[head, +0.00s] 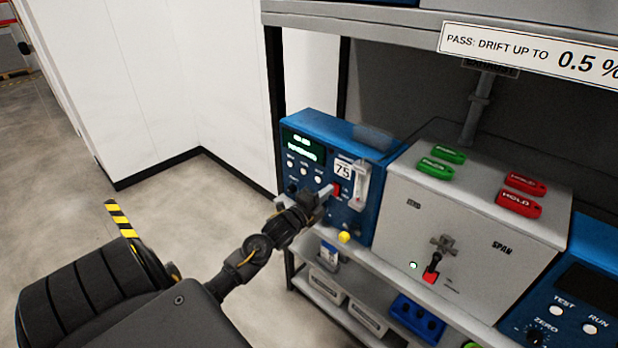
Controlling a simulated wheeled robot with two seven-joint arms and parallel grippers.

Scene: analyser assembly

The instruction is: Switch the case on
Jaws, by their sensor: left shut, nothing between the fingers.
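A blue case (378,150) marked 75 stands at the left end of the shelf. Its small display (304,147) shows lit green characters. A small red switch (337,189) is on its front panel, below the 75 label. My left gripper (325,194) is shut and empty, its fingertips right at the front of the case beside the red switch. I cannot tell whether the tips touch the switch or which way it is set. My right gripper is not in view.
A grey box (462,228) with green tags and red HOLD tags on top stands to the right. Another blue case (595,300) is at the right edge. White bins (327,286) and a blue block (416,318) sit on the lower shelf.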

